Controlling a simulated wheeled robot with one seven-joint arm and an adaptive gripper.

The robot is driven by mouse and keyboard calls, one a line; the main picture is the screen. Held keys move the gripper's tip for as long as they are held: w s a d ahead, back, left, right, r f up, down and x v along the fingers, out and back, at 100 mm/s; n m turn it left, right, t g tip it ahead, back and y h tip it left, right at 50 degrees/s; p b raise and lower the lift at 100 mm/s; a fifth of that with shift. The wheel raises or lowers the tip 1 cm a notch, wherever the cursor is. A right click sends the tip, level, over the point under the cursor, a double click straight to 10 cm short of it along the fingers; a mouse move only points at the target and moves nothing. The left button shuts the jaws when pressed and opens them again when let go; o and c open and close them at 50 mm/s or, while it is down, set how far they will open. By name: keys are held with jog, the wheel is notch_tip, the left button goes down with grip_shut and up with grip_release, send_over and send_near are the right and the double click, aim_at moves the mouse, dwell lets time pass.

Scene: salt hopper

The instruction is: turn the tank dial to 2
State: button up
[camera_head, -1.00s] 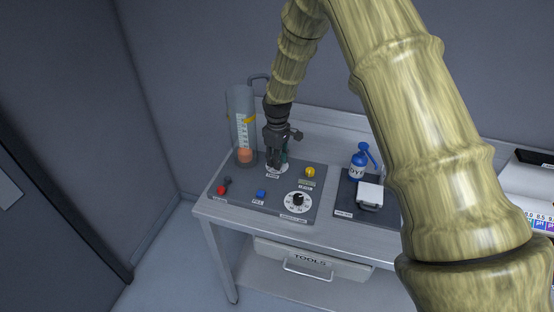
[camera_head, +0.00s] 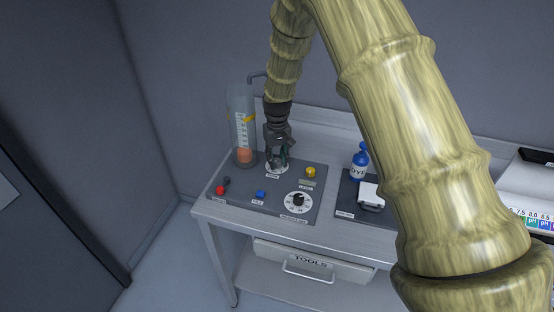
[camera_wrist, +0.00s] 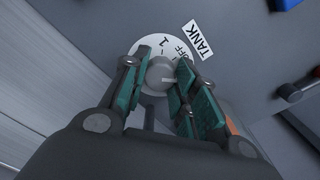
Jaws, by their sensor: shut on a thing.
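The tank dial (camera_wrist: 147,56) is a white disc on the grey panel, marked "OFF" and "1" in the wrist view, beside a "TANK" label (camera_wrist: 196,40). Its other markings are hidden by my fingers. My gripper (camera_wrist: 163,62) is shut on the grey knob (camera_wrist: 159,72) at the disc's centre, one green-padded finger on each side. A pale line shows on the knob; I cannot tell which marking it points at. In the head view my gripper (camera_head: 278,158) points down onto the dial (camera_head: 276,170) at the panel's back.
The panel also has a red button (camera_head: 220,190), a blue button (camera_head: 261,194), a yellow knob (camera_head: 311,172) and another round dial (camera_head: 298,201). A blue bottle (camera_head: 359,165) stands right.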

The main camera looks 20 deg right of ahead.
aim_at(277, 161)
jog(key=shift+o, duration=0.2)
jog(key=shift+s+f, duration=0.1)
jog(key=shift+s, duration=0.05)
jog(key=o, duration=1)
jog(key=shift+r, duration=0.55)
notch_tip(277, 161, up, 11)
jog(key=shift+f, duration=0.1)
